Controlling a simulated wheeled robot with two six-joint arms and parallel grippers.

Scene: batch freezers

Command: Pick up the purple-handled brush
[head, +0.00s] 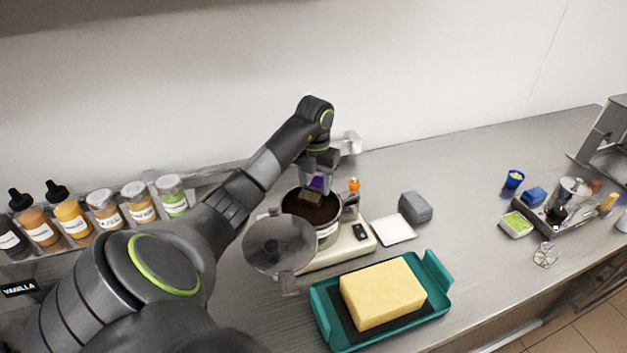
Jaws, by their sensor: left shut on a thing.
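The purple-handled brush (318,184) is upright between the fingers of my left gripper (319,172), which is shut on it. Only a short purple part of its handle shows below the fingers. Its lower end, a brownish block, is over or in the open round metal pot (328,233), which has dark brown contents. I cannot tell whether the brush touches them. My right gripper is not in view.
The pot stands on a pale base (345,250) with a round clear lid (279,243) at its left. A teal tray (440,272) with a yellow block (382,292) is in front. Several jars and bottles line the left wall.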

